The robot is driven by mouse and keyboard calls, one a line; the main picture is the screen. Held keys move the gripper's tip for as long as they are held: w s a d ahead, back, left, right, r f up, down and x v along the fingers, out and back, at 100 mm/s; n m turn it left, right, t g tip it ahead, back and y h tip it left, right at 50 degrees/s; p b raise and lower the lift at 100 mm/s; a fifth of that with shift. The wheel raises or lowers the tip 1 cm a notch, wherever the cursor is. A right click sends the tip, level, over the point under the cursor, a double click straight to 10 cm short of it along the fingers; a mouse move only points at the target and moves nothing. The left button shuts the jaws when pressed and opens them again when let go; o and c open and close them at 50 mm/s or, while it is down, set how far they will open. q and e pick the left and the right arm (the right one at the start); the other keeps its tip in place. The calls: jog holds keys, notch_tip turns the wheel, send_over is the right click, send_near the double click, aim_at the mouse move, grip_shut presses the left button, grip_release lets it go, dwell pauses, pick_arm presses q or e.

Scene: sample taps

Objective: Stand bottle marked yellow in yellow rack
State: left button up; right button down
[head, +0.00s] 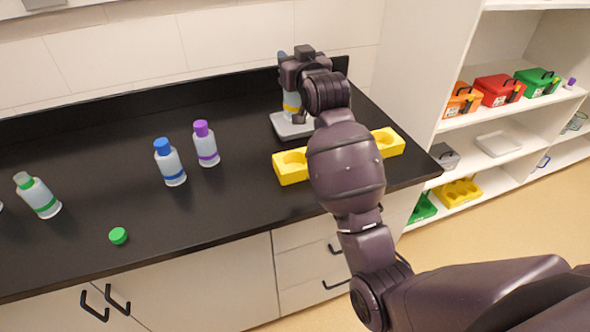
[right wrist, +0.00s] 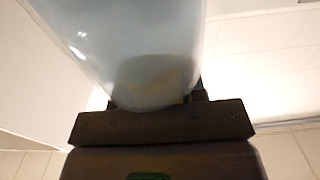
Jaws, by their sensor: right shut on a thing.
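The bottle marked yellow (head: 291,102), pale with a yellow band, is upright at the back of the counter, over a light grey plate (head: 287,126). My right gripper (head: 298,75) is shut on it; I cannot tell whether its base touches the plate. In the right wrist view a pale translucent bottle body (right wrist: 135,45) fills the upper middle, against the gripper (right wrist: 160,115). The yellow rack (head: 293,177) lies on the counter in front of the plate, with a round hole at each visible end; my right arm hides its middle. My left gripper is not in view.
A blue-capped bottle (head: 170,163), a purple-capped bottle (head: 206,145) and a tilted-looking green-banded bottle (head: 38,196) stand left on the black counter. A loose green cap (head: 118,236) lies near the front edge. Shelves with coloured boxes (head: 498,90) stand right. The counter's middle is clear.

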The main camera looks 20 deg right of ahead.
jog(key=shift+w+r, duration=0.4)
jog(key=shift+r, duration=0.15)
notch_tip(320, 180, down, 20)
jog(key=shift+r+b, duration=0.25)
jog(key=shift+b, duration=0.15)
jog(key=shift+f, duration=0.1)
jog(key=c, duration=0.7)
grip_release()
jog(key=shift+s, duration=0.1)
jog(key=s, duration=1.2)
jog(key=s+d+f+g, duration=0.3)
jog(key=s+f, duration=0.7)
jog(key=s, duration=0.2)
jog(key=s+d+f+g, duration=0.3)
jog(key=s+d+f, duration=0.1)
jog(key=s+f, duration=0.7)
jog(key=shift+s+d+f+h, duration=0.15)
jog(key=shift+s+h, duration=0.25)
jog(key=shift+s, duration=0.65)
